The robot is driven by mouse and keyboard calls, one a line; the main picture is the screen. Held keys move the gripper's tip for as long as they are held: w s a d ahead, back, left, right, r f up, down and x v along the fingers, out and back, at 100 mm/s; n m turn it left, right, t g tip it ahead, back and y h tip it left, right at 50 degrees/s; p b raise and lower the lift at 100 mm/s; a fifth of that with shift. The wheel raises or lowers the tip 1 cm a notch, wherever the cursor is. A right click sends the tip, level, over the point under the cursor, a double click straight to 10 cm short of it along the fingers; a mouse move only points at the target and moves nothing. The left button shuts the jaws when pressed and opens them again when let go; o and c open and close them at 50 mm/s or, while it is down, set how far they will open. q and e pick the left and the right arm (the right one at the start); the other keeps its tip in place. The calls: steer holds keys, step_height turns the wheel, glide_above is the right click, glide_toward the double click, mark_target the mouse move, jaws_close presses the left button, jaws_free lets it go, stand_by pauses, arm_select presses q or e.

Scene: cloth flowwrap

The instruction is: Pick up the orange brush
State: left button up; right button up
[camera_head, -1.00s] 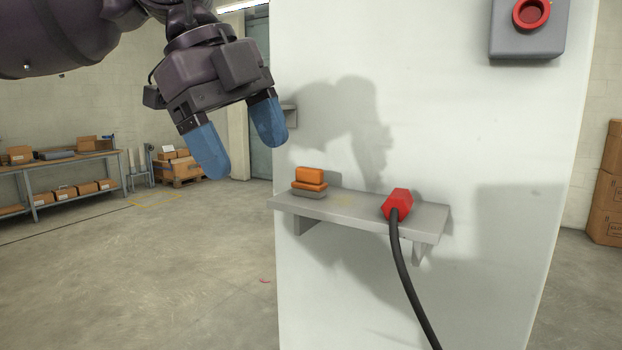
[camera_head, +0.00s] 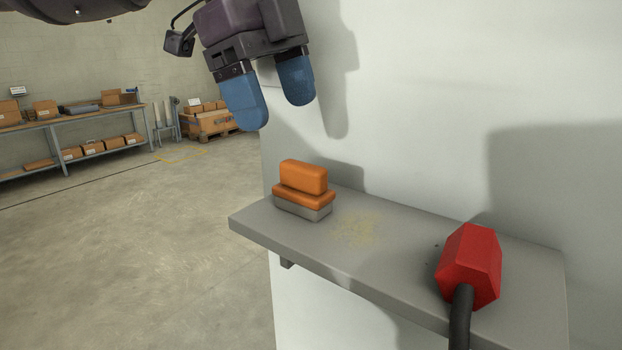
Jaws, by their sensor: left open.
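The orange brush (camera_head: 303,188) sits upright near the left end of the grey shelf (camera_head: 300,246). It has an orange block handle and a grey base resting on the shelf. My left gripper (camera_head: 270,112) is above the brush and a little to its left in the picture. Its two blue fingers are open, pointing down, with nothing between them and a clear gap to the brush. My right gripper is not in view.
A red plug (camera_head: 470,265) with a thick black cable (camera_head: 460,320) lies at the right of the shelf. A patch of yellowish dust (camera_head: 360,228) lies between brush and plug. The pale wall (camera_head: 430,120) rises behind the shelf. A workbench with boxes (camera_head: 70,122) stands far left.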

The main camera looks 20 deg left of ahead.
mark_target(299, 166)
arm_select(q)
steer(key=x, duration=0.3)
steer(key=shift+s+d+f, duration=0.15)
steer(key=shift+s+f, duration=0.1)
steer(key=shift+f, duration=0.1)
steer(key=shift+w+d+f, duration=0.1)
steer(key=shift+f, duration=0.25)
steer(key=x, duration=0.5)
steer(key=shift+d+r, duration=0.1)
steer(key=shift+f, duration=0.35)
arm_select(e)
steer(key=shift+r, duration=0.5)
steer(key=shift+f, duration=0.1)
arm_select(q)
steer(key=c, duration=1)
steer(key=shift+c, duration=0.4)
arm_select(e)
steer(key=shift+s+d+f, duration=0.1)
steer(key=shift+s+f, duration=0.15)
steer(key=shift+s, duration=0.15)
